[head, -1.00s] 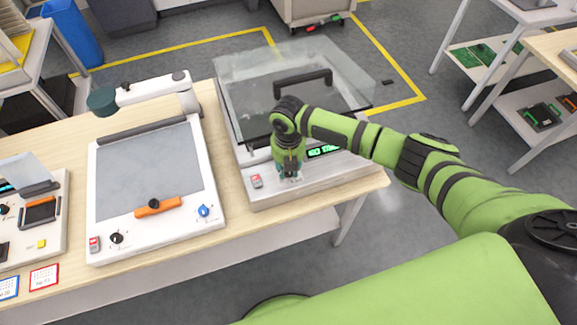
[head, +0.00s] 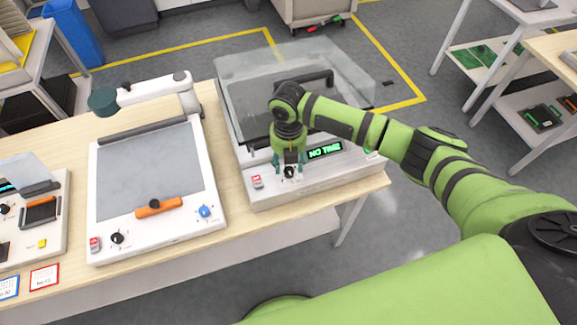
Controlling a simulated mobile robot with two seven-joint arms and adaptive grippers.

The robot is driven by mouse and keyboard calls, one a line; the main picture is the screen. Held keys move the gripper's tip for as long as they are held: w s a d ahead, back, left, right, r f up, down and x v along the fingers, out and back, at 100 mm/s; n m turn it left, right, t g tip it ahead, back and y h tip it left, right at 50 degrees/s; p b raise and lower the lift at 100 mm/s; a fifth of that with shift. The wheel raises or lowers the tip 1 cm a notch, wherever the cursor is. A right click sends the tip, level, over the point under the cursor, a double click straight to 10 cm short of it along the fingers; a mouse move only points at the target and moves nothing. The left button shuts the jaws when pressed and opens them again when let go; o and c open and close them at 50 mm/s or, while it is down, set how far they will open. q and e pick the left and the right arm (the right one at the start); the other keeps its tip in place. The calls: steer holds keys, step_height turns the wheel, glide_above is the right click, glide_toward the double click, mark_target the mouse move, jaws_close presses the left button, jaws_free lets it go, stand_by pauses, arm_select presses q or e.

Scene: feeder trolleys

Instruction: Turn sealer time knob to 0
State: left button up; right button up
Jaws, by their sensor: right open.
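The machine with a clear lid (head: 345,75), which I take to be the sealer, stands on the right end of the wooden bench. On its pale front panel (head: 335,175) is a small black knob (head: 289,172) with a light mark; its exact setting is too small to read. A lit green display (head: 325,150) sits right of it. My right gripper (head: 289,164) points down just behind and above the knob, fingers spread to either side. It is open and holds nothing; contact with the knob cannot be told. My left gripper is not in view.
A red switch (head: 257,182) lies left of the knob. A white machine (head: 155,240) with a grey plate, an orange handle (head: 158,206), a black knob (head: 117,238) and a blue knob (head: 204,211) stands to the left. Another device (head: 45,225) is farther left.

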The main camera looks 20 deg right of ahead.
mark_target(288, 171)
step_height(288, 171, up, 8)
stand_by(0.6)
